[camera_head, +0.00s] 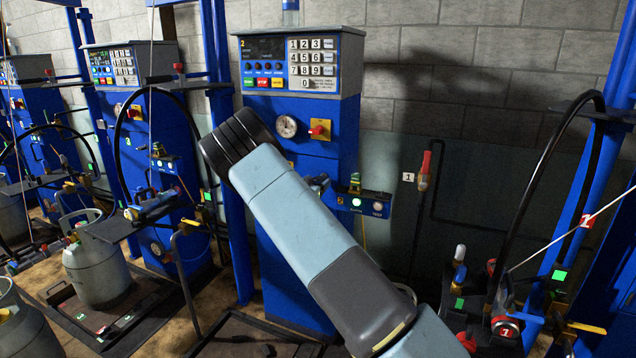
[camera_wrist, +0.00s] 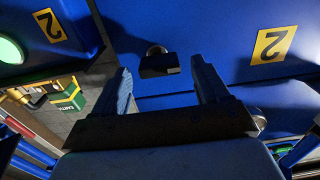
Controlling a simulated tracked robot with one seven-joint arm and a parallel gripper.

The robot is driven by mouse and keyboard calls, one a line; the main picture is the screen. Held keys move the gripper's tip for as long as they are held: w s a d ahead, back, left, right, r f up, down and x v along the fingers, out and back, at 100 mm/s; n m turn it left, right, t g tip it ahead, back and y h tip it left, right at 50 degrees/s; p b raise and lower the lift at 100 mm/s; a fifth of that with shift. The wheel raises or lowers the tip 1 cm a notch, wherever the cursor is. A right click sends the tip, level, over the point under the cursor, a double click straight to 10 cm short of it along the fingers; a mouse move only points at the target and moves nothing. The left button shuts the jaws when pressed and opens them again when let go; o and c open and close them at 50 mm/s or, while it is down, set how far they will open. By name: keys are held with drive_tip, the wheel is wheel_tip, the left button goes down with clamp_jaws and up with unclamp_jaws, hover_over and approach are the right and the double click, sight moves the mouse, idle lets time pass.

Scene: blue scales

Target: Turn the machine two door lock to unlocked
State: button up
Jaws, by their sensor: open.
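Machine two (camera_head: 312,130) is the blue cabinet with a yellow 2 on its keypad panel, in the middle of the head view. In the wrist view its blue face (camera_wrist: 225,25) fills the top, with a yellow label (camera_wrist: 274,45) whose 2 looks upside down. A small dark lock-like part with a silvery round piece (camera_wrist: 157,62) sticks out of that face. I cannot read its setting. My gripper (camera_wrist: 160,72) is open, with one finger on each side of this part, apparently not touching it. In the head view my arm covers the lock area and most of the gripper.
A control box with lit buttons (camera_head: 365,203) juts out right of the cabinet. A red-yellow switch (camera_head: 320,129) and a gauge (camera_head: 286,126) sit above my arm. A grey gas cylinder (camera_head: 95,265) stands at the left. Hoses and blue posts crowd both sides.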

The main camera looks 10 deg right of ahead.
drive_tip(key=shift+w+d, duration=0.35)
drive_tip(key=shift+w, duration=0.2)
drive_tip(key=c, duration=1.1)
drive_tip(key=shift+o, duration=0.2)
